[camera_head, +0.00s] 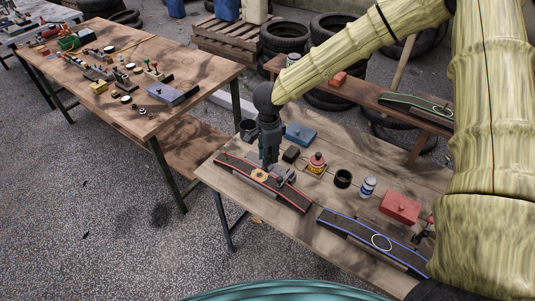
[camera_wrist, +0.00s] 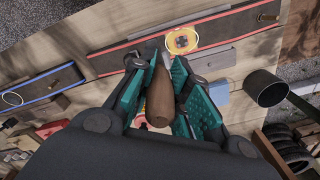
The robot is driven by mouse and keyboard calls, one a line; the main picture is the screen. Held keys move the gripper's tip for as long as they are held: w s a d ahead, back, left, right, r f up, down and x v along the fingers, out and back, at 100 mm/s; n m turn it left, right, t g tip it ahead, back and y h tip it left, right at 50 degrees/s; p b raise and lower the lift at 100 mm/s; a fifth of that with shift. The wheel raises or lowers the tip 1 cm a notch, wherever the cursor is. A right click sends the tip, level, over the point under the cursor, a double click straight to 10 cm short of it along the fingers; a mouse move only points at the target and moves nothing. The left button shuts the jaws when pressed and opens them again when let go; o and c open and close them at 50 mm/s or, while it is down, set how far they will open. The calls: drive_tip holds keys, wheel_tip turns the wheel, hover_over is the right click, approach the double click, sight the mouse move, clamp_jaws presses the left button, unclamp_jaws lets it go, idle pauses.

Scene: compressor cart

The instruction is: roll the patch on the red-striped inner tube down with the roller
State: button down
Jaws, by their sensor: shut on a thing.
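The red-striped inner tube (camera_head: 293,197) lies dark and long along the front left of the near table; it also crosses the top of the wrist view (camera_wrist: 115,60). A yellow-orange round patch (camera_head: 259,175) sits on it, also in the wrist view (camera_wrist: 182,40). My gripper (camera_head: 269,163) is over the tube beside the patch. In the wrist view my gripper (camera_wrist: 160,85) is shut on the brown wooden handle of the roller (camera_wrist: 160,97). The roller's working end is hidden, so I cannot tell whether it touches the tube.
A grey block (camera_head: 286,174) is close beside my gripper. A blue-striped tube (camera_head: 350,231) with a white ring lies to the right. Behind stand a blue box (camera_head: 300,133), a red-yellow pot (camera_head: 316,163), a black cup (camera_head: 343,179), a can (camera_head: 368,187) and a red box (camera_head: 400,207).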

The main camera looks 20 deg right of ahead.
drive_tip(key=w+f, duration=0.1)
drive_tip(key=f+b, duration=0.1)
drive_tip(key=f, duration=0.1)
drive_tip(key=shift+w+a, duration=0.15)
drive_tip(key=shift+w, duration=0.2)
drive_tip(key=shift+f+b, duration=0.2)
drive_tip(key=shift+b, duration=0.25)
drive_tip(key=shift+s+f+b, duration=0.15)
drive_tip(key=shift+b, duration=0.15)
drive_tip(key=shift+s, duration=0.25)
drive_tip(key=shift+f, duration=0.25)
drive_tip(key=shift+w+f, duration=0.25)
drive_tip(key=shift+f, duration=0.55)
drive_tip(key=shift+s, duration=0.2)
drive_tip(key=shift+w+f, duration=0.1)
drive_tip(key=shift+f, duration=0.15)
